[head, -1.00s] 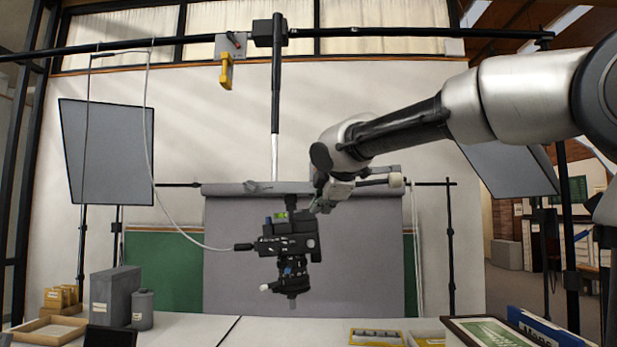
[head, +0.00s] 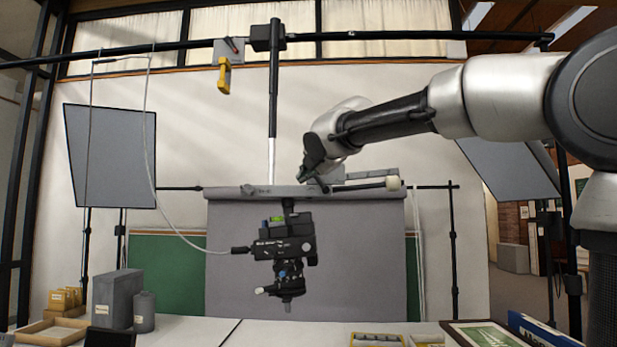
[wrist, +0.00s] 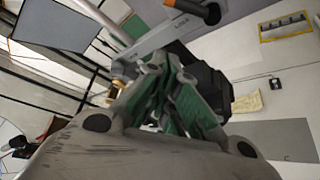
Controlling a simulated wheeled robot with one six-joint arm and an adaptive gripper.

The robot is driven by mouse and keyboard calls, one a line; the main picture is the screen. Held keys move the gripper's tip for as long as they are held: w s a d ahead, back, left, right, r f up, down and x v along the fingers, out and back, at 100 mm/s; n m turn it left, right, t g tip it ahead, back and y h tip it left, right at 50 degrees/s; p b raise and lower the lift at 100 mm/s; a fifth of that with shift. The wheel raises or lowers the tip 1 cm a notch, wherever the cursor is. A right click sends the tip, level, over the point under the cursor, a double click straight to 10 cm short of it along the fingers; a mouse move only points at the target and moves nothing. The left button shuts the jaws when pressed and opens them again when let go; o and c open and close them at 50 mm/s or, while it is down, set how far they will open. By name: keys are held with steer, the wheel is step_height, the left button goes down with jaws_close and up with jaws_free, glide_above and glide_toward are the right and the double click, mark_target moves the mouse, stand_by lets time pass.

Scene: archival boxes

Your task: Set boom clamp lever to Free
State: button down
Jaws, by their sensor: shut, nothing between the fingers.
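A grey clamp plate (wrist: 165,38) with small lettering, partly legible as "LOCK", crosses the top of the wrist view. A black handle with an orange band (wrist: 197,10) lies at its upper right; I cannot tell for sure that this is the clamp lever. In the head view a grey bar assembly (head: 362,176) stands right of my gripper, above the hanging camera (head: 285,245). My gripper (wrist: 163,62) is shut and empty, its fingertips close to the plate's lower edge; contact is unclear. In the head view my wrist largely hides the fingers.
A vertical column (head: 273,90) hangs from the overhead rail (head: 400,35). A yellow-handled piece (head: 224,76) hangs left of it. A cable (head: 180,228) runs to the camera. Grey boxes (head: 117,298) stand on the table at left; a yellow tray (head: 376,340) lies at the front.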

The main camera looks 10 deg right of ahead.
mark_target(320, 183)
steer(key=x, duration=0.8)
steer(key=shift+w+f, duration=0.15)
steer(key=shift+w, duration=0.2)
steer(key=d+r, duration=0.2)
steer(key=d, duration=0.1)
steer(key=shift+w, duration=0.15)
steer(key=shift+d+r, duration=0.1)
